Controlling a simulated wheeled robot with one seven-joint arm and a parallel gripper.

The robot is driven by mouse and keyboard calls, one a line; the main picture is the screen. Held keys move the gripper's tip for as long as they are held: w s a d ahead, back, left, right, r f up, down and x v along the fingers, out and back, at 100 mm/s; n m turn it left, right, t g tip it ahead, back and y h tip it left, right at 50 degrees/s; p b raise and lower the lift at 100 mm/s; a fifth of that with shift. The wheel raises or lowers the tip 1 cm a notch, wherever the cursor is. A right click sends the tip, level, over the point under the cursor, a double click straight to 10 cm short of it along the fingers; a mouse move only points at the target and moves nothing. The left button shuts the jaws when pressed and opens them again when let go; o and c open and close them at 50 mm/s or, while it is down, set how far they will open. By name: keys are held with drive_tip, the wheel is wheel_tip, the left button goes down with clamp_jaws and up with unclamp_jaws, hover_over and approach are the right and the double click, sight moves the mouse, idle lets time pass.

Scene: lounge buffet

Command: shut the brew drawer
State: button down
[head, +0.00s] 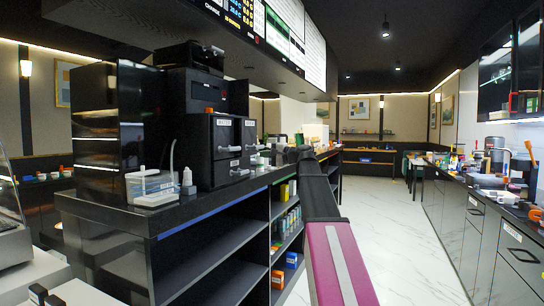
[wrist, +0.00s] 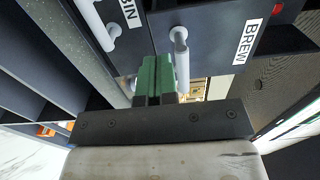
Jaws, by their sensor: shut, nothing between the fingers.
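The brew drawer shows in the wrist view as a dark front with a white BREW label (wrist: 247,42) and a pale bar handle (wrist: 180,48). How far it stands out is hard to tell. In the head view, the dark drawer cabinet (head: 193,150) stands on the left counter, its labels too small to read surely. My gripper (wrist: 155,72) shows green fingers close together, shut and empty. In the wrist view the fingertips are beside the lower end of the brew handle; contact is unclear. In the head view my arm largely hides the gripper.
A BIN drawer (wrist: 110,25) adjoins the brew drawer. A clear container (head: 150,187) and a white bottle (head: 188,182) stand left of the cabinet. Open shelves (head: 225,255) lie below the counter. The marble floor (head: 400,240) is clear towards the right-hand counter (head: 455,187).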

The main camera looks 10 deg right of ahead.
sight(244, 153)
drive_tip(key=x, duration=0.7)
drive_tip(key=shift+w+a, duration=0.2)
drive_tip(key=shift+a, duration=0.05)
